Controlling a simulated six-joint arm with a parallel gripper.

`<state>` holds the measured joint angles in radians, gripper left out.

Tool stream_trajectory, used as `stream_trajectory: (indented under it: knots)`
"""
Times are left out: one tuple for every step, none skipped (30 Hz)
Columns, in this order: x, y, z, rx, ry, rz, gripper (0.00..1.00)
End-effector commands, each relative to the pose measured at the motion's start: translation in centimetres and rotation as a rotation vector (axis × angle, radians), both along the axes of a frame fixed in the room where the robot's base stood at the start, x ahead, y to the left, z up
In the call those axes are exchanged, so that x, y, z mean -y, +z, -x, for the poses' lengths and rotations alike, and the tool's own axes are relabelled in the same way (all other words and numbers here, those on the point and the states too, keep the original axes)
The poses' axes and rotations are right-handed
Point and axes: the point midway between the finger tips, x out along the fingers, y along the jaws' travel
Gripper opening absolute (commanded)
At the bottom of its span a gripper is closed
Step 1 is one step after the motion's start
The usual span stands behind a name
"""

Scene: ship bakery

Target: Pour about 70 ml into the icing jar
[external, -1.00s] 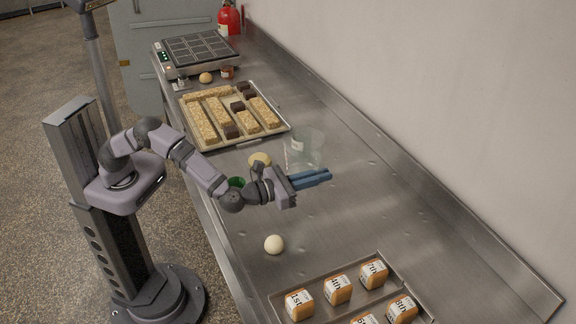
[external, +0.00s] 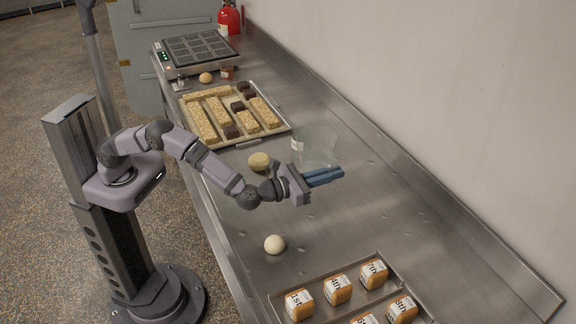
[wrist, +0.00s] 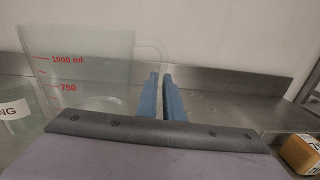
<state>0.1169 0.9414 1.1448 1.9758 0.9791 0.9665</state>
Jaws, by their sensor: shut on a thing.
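A clear measuring jug (external: 318,150) with red marks for 1000 ml and 750 stands out in the wrist view (wrist: 85,65). It looks upright; I cannot make out a liquid level in it. My gripper (external: 335,175), with blue fingers, is shut on the jug's handle, which shows faintly beside the fingers (wrist: 162,98) in the wrist view. A white label ending in "NG" (wrist: 15,106), likely on the icing jar, shows at the left edge of the wrist view. In the external view the label (external: 297,146) is beside the jug, and the jar's body is hard to separate from it.
A pale round bun (external: 259,161) lies left of the jug and a white ball (external: 274,244) lies nearer. A tray (external: 281,141) of bars is behind. A tray (external: 318,301) of numbered cubes is in front. The wall borders the right; the counter right of my gripper is clear.

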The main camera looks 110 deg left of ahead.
Motion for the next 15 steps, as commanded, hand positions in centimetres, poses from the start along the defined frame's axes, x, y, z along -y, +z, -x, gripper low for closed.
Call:
stream_trajectory:
  knots:
    - [-1.1,-0.5,-0.4,-0.002,0.003,-0.002,0.00]
    - [-1.6,-0.9,-0.6,-0.003,0.002,-0.003,0.00]
    - [-2.3,-1.5,-0.8,-0.003,0.003,-0.002,0.00]
    - [-2.7,-1.9,-0.9,-0.003,0.003,-0.003,0.00]
    - [-3.1,-2.3,-1.1,-0.003,0.002,-0.002,0.00]
    - [-3.7,-2.8,-1.2,-0.003,0.002,-0.001,0.00]
    - [-4.0,-3.1,-1.3,-0.004,0.001,-0.002,0.00]
    - [-4.3,-3.4,-1.4,-0.005,0.000,-0.001,0.00]
    - [-4.7,-3.8,-1.5,-0.004,0.000,0.001,0.00]
    - [-5.0,-4.0,-1.5,-0.005,0.000,0.002,0.00]
    - [-5.2,-4.2,-1.6,-0.006,0.000,0.001,0.00]
    - [-5.4,-4.4,-1.6,-0.005,-0.001,0.001,0.00]
    - [-5.5,-4.5,-1.7,-0.004,-0.001,0.001,0.00]
    - [-5.6,-4.6,-1.7,-0.005,-0.001,0.002,0.00]
    - [-5.7,-4.7,-1.7,-0.004,-0.002,0.003,0.00]
